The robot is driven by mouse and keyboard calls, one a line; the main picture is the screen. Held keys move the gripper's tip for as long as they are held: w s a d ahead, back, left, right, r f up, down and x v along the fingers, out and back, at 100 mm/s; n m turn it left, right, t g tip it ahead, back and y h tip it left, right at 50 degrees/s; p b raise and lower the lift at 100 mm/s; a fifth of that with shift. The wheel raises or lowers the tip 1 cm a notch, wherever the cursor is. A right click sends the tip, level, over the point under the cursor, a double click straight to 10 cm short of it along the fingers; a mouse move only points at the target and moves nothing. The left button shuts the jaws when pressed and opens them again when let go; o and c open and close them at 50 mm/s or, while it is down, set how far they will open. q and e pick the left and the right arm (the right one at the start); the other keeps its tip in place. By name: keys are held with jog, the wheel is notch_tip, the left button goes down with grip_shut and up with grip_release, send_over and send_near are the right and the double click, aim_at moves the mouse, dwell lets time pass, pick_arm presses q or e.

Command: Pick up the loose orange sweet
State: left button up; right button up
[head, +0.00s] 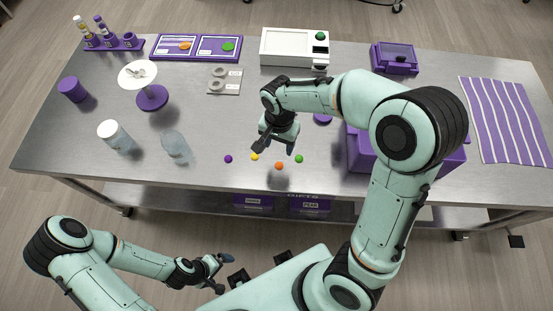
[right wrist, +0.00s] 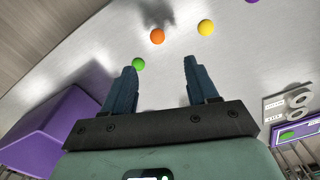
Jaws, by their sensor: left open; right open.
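The loose orange sweet (head: 279,166) is a small ball on the metal table near its front edge, between a yellow sweet (head: 255,156) and a green sweet (head: 299,158). It also shows in the right wrist view (right wrist: 157,36), beyond the fingertips. My right gripper (head: 275,148) is open and empty above the table, just behind the orange sweet in the head view. Its two fingers show apart in the right wrist view (right wrist: 160,65). My left gripper (head: 225,272) is open and empty, low in front of the table.
A purple sweet (head: 228,158) lies at the left end of the row. A purple box (head: 360,155) stands right of my right gripper. The table's front edge is close to the sweets.

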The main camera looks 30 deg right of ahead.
send_over(279, 164)
notch_tip(279, 164, down, 5)
jog(key=shift+r, duration=0.2)
jog(key=shift+f, duration=0.5)
notch_tip(279, 164, down, 5)
jog(key=shift+r, duration=0.1)
grip_shut()
